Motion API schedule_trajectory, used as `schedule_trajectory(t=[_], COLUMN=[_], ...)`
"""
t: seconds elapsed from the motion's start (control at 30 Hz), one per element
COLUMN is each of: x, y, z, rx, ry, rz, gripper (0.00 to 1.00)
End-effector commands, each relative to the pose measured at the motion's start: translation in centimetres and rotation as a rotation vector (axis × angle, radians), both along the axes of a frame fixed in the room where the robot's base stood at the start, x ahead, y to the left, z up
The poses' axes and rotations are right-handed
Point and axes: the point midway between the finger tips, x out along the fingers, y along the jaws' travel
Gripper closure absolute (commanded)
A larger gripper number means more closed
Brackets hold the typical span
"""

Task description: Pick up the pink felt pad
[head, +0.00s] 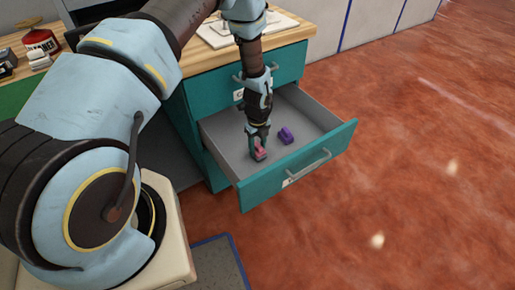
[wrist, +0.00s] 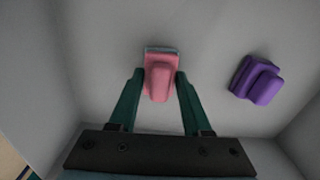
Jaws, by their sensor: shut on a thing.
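The pink felt pad (wrist: 158,82) lies between my gripper's fingers in the wrist view, with a grey-blue strip along its far edge. My gripper (wrist: 157,88) is shut on it, one green finger on each side. In the head view the pink pad (head: 260,154) is low inside the open drawer, at the tips of my gripper (head: 259,145), which points down. I cannot tell whether the pad touches the drawer floor.
A purple block (head: 286,135) lies in the drawer to the right of the pad; it also shows in the wrist view (wrist: 257,81). The open teal drawer (head: 328,163) has walls around my gripper. A wooden counter (head: 200,62) stands above and behind.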

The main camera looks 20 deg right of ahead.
Motion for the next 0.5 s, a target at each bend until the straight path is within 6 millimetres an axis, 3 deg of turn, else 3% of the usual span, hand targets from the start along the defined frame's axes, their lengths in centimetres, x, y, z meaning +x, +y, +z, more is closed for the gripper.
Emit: schedule_trajectory(t=[0.17,0.5], x=[0.1,0.1], y=[0.0,0.0], z=[2.5,10.4], rx=[-0.003,-0.003], ry=[-0.002,-0.002], rz=[0.0,0.001], gripper=[1.0,1.0])
